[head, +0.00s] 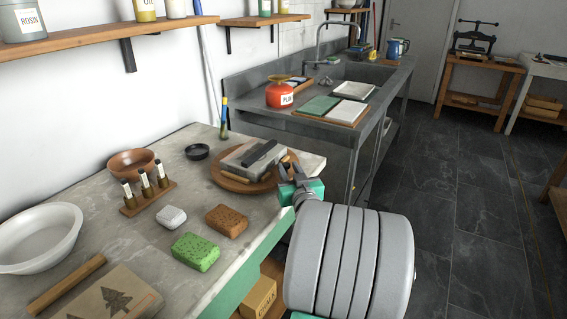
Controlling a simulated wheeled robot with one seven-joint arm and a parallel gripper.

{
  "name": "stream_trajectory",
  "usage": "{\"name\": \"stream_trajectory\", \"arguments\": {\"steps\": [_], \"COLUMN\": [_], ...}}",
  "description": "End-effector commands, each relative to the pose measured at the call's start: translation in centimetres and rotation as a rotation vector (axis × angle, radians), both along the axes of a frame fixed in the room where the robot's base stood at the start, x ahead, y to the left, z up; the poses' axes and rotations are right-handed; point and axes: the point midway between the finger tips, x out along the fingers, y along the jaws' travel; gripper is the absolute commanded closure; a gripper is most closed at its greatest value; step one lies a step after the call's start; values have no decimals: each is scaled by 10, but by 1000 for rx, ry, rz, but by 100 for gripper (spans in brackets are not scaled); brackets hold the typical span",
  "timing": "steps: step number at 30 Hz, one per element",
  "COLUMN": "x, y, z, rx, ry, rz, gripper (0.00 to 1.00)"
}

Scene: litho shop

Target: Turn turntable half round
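The turntable (228,184) is a round brown wooden disc on the worktop's far right part. A grey stone slab (240,168) lies on it, with a dark bar (259,154) on top of the slab. My gripper (289,171) is at the turntable's right edge, near the worktop's edge. Its dark fingers are small in view, and part of the disc's rim is hidden by them. I cannot tell whether they touch the disc or hold anything.
A small black dish (197,152), a rack of small bottles (147,194) and a brown bowl (131,162) stand left of the turntable. Brown (226,221) and green (195,252) sponges lie in front. A sink bench (330,125) stands behind.

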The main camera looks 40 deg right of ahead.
Motion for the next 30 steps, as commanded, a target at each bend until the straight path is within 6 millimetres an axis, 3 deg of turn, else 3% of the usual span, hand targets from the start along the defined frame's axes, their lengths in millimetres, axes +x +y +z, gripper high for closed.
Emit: {"name": "stream_trajectory", "arguments": {"steps": [6,14,24,30], "x": [27,29,29,29], "y": [-11,-11,-11,-11], "z": [0,0,0,0], "rx": [0,0,0,0], "ry": [1,1,1,1], "rz": [3,4,5,5], "gripper": [70,70,98,100]}}
